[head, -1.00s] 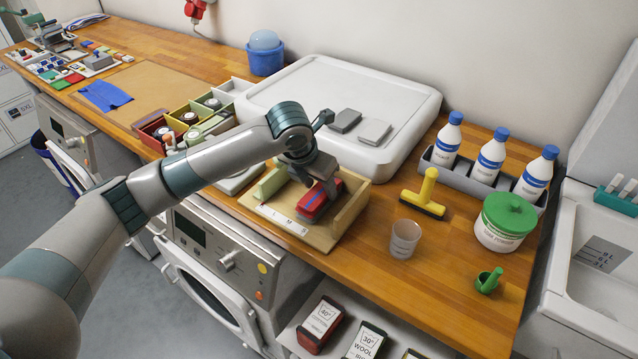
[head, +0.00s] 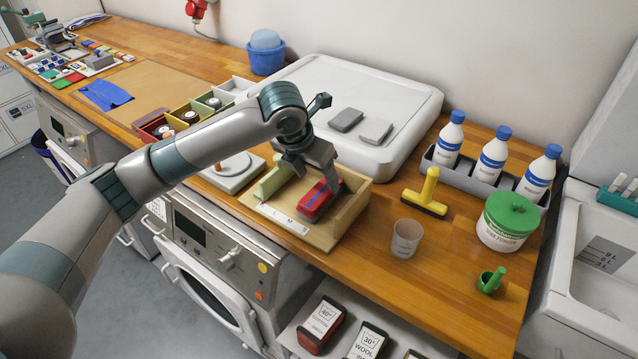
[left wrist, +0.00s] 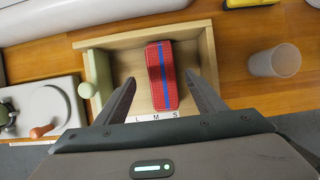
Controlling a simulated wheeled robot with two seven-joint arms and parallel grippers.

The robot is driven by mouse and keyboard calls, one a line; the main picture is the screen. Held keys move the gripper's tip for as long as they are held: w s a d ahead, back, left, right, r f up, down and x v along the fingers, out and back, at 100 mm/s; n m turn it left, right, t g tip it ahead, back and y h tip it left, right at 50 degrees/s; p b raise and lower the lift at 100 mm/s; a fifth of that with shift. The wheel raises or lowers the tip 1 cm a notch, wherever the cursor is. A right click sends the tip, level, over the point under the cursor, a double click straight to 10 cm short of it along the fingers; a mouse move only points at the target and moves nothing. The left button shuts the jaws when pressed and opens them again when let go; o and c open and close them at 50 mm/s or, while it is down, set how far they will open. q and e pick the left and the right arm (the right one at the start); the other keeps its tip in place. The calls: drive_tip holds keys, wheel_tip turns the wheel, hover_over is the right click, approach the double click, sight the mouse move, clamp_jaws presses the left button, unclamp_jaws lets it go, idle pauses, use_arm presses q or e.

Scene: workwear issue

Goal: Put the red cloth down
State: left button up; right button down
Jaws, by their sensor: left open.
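The red cloth (head: 318,201), folded into a narrow block with a blue stripe, lies in the wooden tray (head: 352,212) on the worktop. It also shows in the left wrist view (left wrist: 162,75), lying lengthwise above the M and S of the tray's label strip (left wrist: 157,119). My left gripper (head: 312,177) is open above the tray. In the left wrist view its fingers (left wrist: 163,98) stand apart, one on each side of the cloth, with a gap on both sides. My right gripper is in neither view.
A clear cup (head: 405,238) and a yellow-handled squeegee (head: 427,192) stand to the right. A white board (head: 300,82) with two grey blocks lies behind. The worktop between cup and bottles is partly clear.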

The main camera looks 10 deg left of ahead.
use_arm(q)
drive_tip(key=b+v, duration=0.1)
drive_tip(key=v, duration=0.7)
